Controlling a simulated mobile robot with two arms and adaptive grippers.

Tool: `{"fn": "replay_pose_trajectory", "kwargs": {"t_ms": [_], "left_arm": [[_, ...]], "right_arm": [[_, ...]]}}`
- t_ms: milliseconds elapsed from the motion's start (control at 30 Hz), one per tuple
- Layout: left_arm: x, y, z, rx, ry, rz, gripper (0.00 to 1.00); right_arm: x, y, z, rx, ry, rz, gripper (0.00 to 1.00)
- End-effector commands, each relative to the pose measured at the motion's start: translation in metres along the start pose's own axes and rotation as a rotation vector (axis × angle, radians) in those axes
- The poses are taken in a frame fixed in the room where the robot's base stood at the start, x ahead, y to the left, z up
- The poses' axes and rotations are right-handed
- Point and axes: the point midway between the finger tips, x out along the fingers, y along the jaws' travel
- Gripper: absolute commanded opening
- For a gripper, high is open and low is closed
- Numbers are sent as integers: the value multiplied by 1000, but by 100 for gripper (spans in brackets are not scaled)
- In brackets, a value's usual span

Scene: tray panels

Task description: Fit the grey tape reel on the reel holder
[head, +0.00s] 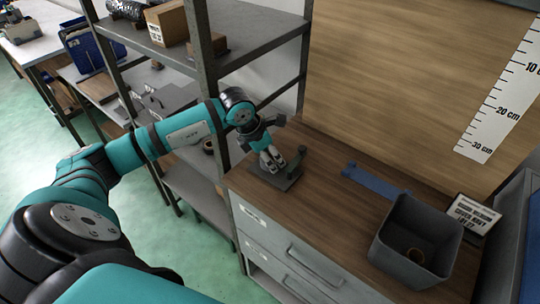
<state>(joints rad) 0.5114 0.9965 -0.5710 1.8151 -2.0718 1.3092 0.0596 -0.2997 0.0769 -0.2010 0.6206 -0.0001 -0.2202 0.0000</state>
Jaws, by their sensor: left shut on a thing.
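My left gripper (270,160) reaches down over the left end of the wooden worktop. It is shut on a small grey thing between its fingers, which looks like the grey tape reel, though the fingers hide most of it. Just under and beside the fingers is the reel holder (287,184), a dark flat base with a green upright part (299,157) at its right. I cannot tell whether the reel touches the holder. My right gripper is not in view.
A grey bin (390,245) with a brown ring (415,255) inside stands at the worktop's right, beside a small sign (472,214). A blue flat piece (372,184) lies mid-worktop. A metal shelf rack (197,50) stands close left of my gripper. Drawers (300,255) are below.

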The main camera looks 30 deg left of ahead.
Motion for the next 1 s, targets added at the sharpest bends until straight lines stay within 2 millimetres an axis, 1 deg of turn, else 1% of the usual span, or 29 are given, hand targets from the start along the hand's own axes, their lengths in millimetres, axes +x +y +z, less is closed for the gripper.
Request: {"fn": "replay_pose_trajectory", "kwargs": {"t_ms": [400, 433, 500, 767, 1000], "left_arm": [[9, 0, -4, 0, 0, 0, 22], [9, 0, -4, 0, 0, 0, 53], [8, 0, -3, 0, 0, 0, 61], [7, 0, -3, 0, 0, 0, 61], [-10, 0, -3, -1, 0, 0, 61]], "right_arm": [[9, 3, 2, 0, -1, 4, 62], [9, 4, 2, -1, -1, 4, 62], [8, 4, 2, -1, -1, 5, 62], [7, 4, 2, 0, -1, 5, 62], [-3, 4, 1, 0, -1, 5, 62]]}}
